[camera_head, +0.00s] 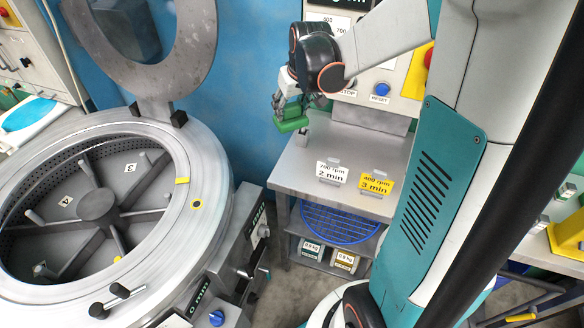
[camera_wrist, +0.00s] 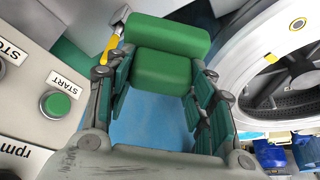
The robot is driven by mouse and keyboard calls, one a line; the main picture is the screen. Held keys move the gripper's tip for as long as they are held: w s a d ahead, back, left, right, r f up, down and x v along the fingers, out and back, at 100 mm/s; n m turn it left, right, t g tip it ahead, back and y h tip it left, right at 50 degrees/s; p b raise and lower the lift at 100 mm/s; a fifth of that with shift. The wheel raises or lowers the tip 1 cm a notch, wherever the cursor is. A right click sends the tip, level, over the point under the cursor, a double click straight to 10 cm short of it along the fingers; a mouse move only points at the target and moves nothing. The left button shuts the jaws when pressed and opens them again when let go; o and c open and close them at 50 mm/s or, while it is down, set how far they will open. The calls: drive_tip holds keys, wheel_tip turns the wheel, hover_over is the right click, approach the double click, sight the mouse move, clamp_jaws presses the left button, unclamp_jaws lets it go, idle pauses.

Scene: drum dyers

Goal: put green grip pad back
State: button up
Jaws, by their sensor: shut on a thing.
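The green grip pad (camera_head: 291,124) is held in my gripper (camera_head: 288,108), over the left end of the grey side table (camera_head: 290,172). In the wrist view the pad (camera_wrist: 163,73) fills the space between the fingertips of my gripper (camera_wrist: 162,80), with a thicker green part at its far end. The gripper is shut on it. In the head view a small grey block (camera_head: 303,135) shows just below and right of the pad. I cannot tell whether the pad touches anything.
A large open drum (camera_head: 200,180) stands at the left. A control panel with a blue reset button (camera_head: 382,89) is behind the table; a green start button (camera_wrist: 56,104) shows close by in the wrist view. White (camera_head: 331,173) and yellow (camera_head: 376,184) cards stand on the table.

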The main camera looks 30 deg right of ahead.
wheel_tip(320, 180, down, 20)
drive_tip(key=b, duration=0.6)
drive_tip(key=shift+d+r, duration=0.1)
drive_tip(key=shift+r, duration=0.05)
drive_tip(key=shift+b, duration=0.3)
drive_tip(key=shift+f, duration=0.2)
drive_tip(key=o, duration=1.1)
drive_tip(key=shift+r, duration=0.1)
drive_tip(key=p+v, duration=0.4)
drive_tip(key=v, duration=0.8)
drive_tip(key=shift+r, duration=0.1)
